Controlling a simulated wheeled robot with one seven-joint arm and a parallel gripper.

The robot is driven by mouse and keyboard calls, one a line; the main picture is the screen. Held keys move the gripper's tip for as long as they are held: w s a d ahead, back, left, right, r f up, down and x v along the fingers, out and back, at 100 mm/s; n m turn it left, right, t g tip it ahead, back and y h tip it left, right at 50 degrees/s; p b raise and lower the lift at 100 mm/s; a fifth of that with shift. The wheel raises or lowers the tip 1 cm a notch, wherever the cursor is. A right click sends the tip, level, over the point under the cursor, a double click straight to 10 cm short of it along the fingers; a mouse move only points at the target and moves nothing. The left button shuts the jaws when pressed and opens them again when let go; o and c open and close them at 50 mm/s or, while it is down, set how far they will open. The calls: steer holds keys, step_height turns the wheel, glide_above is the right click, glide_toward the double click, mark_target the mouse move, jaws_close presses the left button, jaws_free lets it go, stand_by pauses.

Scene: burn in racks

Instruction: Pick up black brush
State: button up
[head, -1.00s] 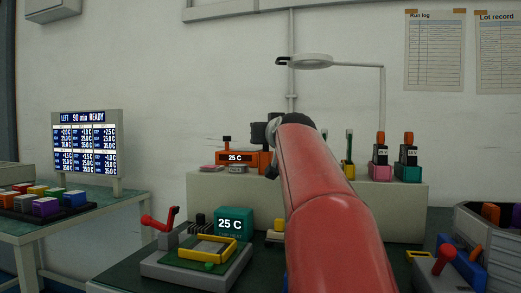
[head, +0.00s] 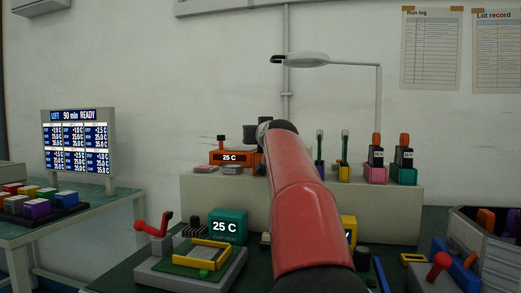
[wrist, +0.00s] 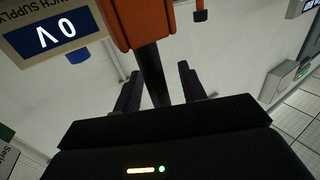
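I cannot pick out the black brush with certainty. In the wrist view a dark rod (wrist: 152,78) runs from an orange body (wrist: 140,20) down between the fingers of my gripper (wrist: 159,86). I cannot tell whether this rod is part of the brush. The two fingers are apart, with pale gaps beside the rod. In the head view my red arm hides the gripper's fingers and part of the raised shelf. Dark shapes (head: 249,134) show beside the arm's far end, above an orange 25 C unit (head: 229,157).
The grey shelf (head: 215,195) also carries upright green-handled tools (head: 319,147) and orange-topped holders (head: 376,155). A teal 25 C block (head: 228,226) and a grey fixture with a red lever (head: 152,228) stand at front left. A lamp (head: 300,59) hangs above. A grey bin (head: 485,240) is at right.

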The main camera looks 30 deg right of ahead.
jaws_close()
steer(key=shift+r, duration=0.1)
step_height(320, 180, up, 10)
steer(key=p, duration=0.5)
